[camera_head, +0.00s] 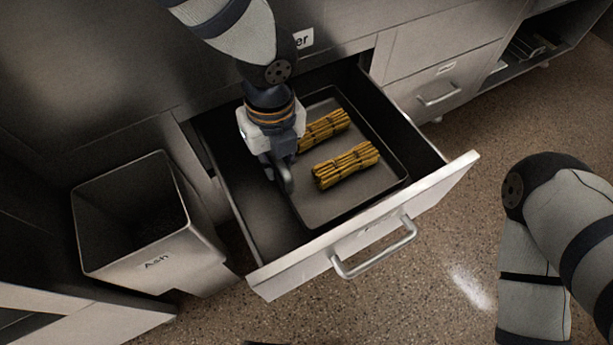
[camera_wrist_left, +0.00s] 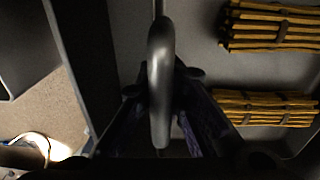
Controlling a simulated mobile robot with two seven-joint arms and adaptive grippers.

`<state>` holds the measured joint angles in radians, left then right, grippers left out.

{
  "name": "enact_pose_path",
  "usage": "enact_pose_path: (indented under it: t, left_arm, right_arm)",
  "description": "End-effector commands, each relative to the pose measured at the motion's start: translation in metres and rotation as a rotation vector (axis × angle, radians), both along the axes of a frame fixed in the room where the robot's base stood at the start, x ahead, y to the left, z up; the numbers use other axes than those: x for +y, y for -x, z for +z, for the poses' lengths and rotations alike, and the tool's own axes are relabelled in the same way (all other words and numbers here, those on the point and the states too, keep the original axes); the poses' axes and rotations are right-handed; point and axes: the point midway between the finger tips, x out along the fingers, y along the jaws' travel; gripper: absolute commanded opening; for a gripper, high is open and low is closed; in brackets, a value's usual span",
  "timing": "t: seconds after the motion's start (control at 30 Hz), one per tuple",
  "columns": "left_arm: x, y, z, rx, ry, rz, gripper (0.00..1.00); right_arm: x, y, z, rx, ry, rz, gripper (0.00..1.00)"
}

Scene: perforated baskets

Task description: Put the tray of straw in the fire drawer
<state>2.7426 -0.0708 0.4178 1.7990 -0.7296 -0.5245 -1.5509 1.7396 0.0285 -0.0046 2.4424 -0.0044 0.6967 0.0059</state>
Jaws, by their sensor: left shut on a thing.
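The dark tray (camera_head: 331,204) lies inside the open fire drawer (camera_head: 245,222), on its right side. Two tied bundles of yellow straw sit in the tray, a nearer one (camera_head: 346,165) and a farther one (camera_head: 324,130). My left gripper (camera_head: 286,181) is over the tray's left edge and is shut on the tray's curved handle. In the left wrist view the handle (camera_wrist_left: 160,85) stands between the fingers, with the straw bundles (camera_wrist_left: 268,108) to the right. My right arm shows at the right, but its gripper is out of view.
The drawer front has a metal handle (camera_head: 375,249). An open bin marked Ash (camera_head: 150,262) stands left of the drawer. A closed drawer (camera_head: 437,91) and an open shelf (camera_head: 527,48) are at the right. The speckled floor (camera_head: 460,240) is clear before the drawer.

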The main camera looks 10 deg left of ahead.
Motion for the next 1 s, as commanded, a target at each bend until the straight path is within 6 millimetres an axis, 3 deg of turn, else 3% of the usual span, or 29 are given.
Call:
enact_pose_path:
  t: [0.2,0.47,0.87,0.9,0.97,1.0]
  left_arm:
    - [-0.001,0.001,-0.049,0.003,0.000,-0.002,0.00]
    - [0.000,0.001,-0.092,0.003,0.000,-0.001,0.00]
    - [-0.001,0.000,-0.098,-0.001,0.001,0.000,0.00]
    - [0.000,0.000,-0.098,0.000,0.000,0.000,0.17]
    - [0.000,0.000,-0.098,0.000,0.000,0.000,0.31]
    - [0.000,0.000,-0.098,0.000,0.000,0.000,0.31]
  right_arm:
    - [0.000,0.004,-0.012,0.016,0.000,0.000,0.40]
    - [0.000,0.007,-0.023,0.029,0.000,0.000,0.40]
    - [0.000,0.007,-0.023,0.030,0.000,0.000,0.40]
    - [0.000,0.007,-0.023,0.029,0.000,0.000,0.40]
    - [0.000,0.007,-0.023,0.029,0.000,0.000,0.40]
    - [0.000,0.007,-0.023,0.029,0.000,0.000,0.40]
